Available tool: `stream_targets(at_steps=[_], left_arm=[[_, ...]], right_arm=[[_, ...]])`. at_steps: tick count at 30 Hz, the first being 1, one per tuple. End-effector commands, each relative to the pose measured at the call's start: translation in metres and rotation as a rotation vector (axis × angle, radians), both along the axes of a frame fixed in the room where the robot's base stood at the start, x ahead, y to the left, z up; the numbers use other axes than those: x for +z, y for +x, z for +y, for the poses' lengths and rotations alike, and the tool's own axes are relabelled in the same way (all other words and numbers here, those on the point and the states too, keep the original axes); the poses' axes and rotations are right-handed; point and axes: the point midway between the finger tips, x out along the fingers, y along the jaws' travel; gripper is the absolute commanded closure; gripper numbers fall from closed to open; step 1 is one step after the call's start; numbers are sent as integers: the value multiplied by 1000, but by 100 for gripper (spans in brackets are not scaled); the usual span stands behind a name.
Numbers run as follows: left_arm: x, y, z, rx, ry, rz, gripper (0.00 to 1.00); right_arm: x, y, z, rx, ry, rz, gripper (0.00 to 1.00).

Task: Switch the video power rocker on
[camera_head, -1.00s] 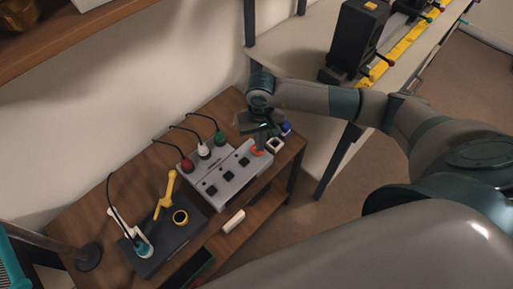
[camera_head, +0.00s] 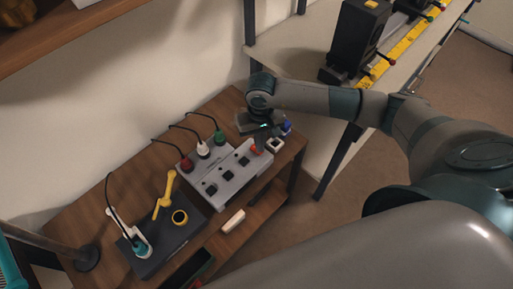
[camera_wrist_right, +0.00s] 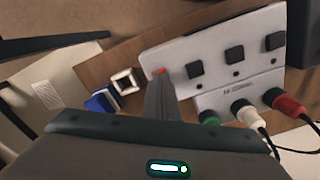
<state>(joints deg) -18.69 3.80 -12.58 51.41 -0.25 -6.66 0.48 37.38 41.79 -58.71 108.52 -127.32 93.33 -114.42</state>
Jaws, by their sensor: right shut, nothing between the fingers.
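The grey control panel (camera_head: 235,182) sits on the wooden table and has several black square switches along its sloped face. A small orange-red part, which looks like the power rocker (camera_head: 254,149), is at the panel's right end. It also shows in the right wrist view (camera_wrist_right: 160,71), just past my fingertips. My right gripper (camera_head: 259,147) is shut and empty, with its fingers at this orange-red part and partly hiding it. I cannot tell whether they touch, or which way the rocker is tipped. The fingers (camera_wrist_right: 160,82) also show in the wrist view. My left gripper is not in view.
Red, white and green cable plugs (camera_head: 203,150) stand along the panel's back edge. A white square-topped part (camera_head: 275,145) and a blue one (camera_head: 286,127) are close to the right of my gripper.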

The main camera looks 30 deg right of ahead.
Motion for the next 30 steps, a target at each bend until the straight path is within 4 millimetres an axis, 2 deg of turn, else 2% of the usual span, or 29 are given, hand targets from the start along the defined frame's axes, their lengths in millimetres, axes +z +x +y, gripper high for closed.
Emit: stream_targets(at_steps=[17, 30], left_arm=[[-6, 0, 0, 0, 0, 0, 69], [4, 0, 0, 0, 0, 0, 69]], right_arm=[[-5, 0, 0, 0, 0, -1, 100], [19, 0, -1, -1, -1, -1, 100]])
